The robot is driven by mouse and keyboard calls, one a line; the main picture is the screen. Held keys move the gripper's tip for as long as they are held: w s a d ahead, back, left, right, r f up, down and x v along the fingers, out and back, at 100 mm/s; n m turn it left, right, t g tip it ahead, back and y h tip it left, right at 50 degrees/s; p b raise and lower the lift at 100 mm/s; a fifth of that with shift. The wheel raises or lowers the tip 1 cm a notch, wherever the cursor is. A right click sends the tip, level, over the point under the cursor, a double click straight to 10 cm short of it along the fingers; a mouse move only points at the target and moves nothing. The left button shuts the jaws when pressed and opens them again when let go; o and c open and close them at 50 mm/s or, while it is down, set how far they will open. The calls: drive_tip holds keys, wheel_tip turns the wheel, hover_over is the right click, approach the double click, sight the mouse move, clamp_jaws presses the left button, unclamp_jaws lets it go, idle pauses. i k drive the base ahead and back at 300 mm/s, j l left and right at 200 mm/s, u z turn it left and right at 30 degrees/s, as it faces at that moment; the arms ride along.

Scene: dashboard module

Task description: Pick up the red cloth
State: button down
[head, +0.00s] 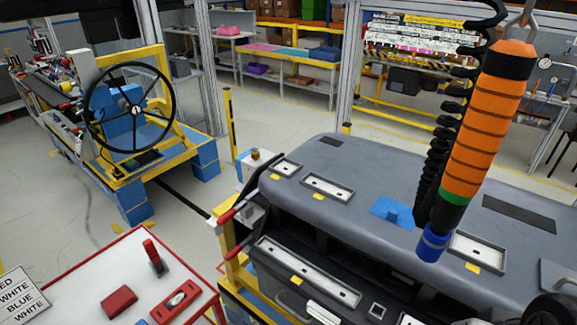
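A small red folded piece that looks like the red cloth (119,301) lies flat on the white, red-edged table (100,268) at the lower left. It lies to the left of a red tool-like item (176,300) and is apart from it. Nothing covers the cloth. My gripper is not in view.
An upright red-handled item (152,255) stands behind the cloth, and a sign (18,296) is at the table's left. A grey dashboard module (400,170) fills the right. An orange hanging tool (487,120) with a coiled black cable is above it. A steering-wheel rig (130,107) stands behind.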

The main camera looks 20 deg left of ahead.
sight(120, 301)
drive_tip(key=u, duration=2.35)
